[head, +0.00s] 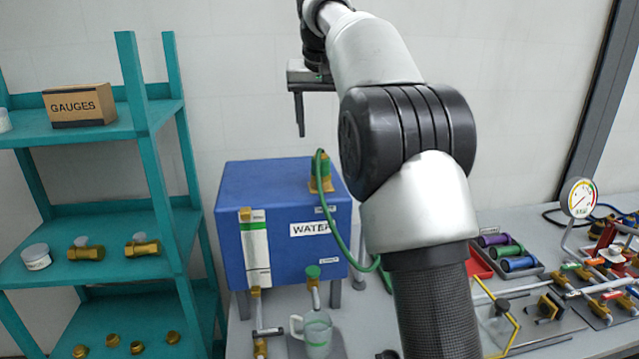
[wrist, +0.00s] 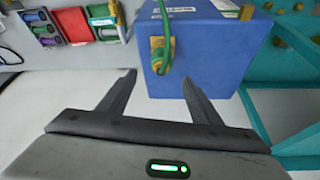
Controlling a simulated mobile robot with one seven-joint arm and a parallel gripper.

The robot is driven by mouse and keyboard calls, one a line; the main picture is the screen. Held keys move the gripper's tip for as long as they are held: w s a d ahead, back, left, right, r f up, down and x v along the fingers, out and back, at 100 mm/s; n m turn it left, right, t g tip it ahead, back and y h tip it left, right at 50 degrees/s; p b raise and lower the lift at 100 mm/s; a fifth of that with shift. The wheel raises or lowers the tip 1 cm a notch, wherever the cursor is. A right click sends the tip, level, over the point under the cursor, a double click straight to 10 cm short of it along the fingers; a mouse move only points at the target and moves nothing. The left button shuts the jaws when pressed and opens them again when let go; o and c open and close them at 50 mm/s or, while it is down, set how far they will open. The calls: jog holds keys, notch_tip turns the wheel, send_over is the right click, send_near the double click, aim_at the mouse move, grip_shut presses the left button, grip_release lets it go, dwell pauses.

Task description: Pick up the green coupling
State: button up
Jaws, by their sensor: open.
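The green coupling (head: 508,251) lies between a purple coupling (head: 493,239) and a blue coupling (head: 518,263) in a grey tray on the bench, right of my arm in the head view. In the wrist view the green coupling (wrist: 41,28) is small, at the upper left. My gripper (head: 300,132) is high above the blue water tank, far to the left of the tray. In the wrist view my gripper (wrist: 158,77) has its two fingers spread apart with nothing between them.
The blue water tank (head: 278,187) carries a green hose (head: 338,222) and a brass fitting on top. A red tray (head: 477,263) adjoins the couplings' tray. A gauge (head: 578,198) and valve pipework stand to the right. A teal shelf (head: 158,110) stands left.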

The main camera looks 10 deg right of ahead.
aim_at(321, 149)
jog(key=b+x, duration=0.1)
jog(key=x, duration=0.8)
jog(key=shift+w+f, duration=0.3)
jog(key=c, duration=1.3)
jog(key=shift+r, duration=0.15)
notch_tip(321, 149, up, 10)
jog(key=p, duration=0.4)
